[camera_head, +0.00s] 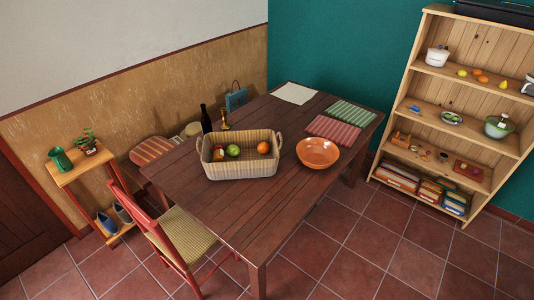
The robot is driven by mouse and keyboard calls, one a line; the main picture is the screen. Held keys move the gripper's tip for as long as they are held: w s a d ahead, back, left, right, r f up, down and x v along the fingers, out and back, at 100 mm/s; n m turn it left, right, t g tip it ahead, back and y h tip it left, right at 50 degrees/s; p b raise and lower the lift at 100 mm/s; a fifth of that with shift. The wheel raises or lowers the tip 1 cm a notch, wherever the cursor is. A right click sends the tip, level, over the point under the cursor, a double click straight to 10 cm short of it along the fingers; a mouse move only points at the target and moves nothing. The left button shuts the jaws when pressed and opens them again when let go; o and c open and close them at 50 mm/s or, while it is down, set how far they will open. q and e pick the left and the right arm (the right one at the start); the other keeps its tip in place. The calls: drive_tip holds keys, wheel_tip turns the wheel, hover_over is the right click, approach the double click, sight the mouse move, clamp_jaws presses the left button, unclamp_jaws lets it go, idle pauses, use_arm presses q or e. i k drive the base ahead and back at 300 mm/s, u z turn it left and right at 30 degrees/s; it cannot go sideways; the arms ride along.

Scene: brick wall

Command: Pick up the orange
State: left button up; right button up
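An orange (263,147) lies at the right end of a wicker basket (242,170) on the dark wooden table (217,205). The basket's front wall and handle partly surround it. A green apple (233,150) and a reddish fruit (218,153) lie to its left in the same basket. Two small orange-coloured fruits (483,79) also sit on the upper part of the wooden shelf. Neither of my grippers is in view.
An orange bowl (317,152) stands right of the basket. A dark bottle (206,119) is behind it. Striped mats (333,132) lie at the table's far right. A chair (183,236) stands at the near left side. The shelf (457,118) is at right; tiled floor is clear in front.

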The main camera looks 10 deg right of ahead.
sight(263, 148)
drive_tip(key=z, duration=0.25)
drive_tip(key=k, duration=0.3)
drive_tip(key=u, duration=1.1)
drive_tip(key=i, duration=1.4)
drive_tip(key=z, duration=0.8)
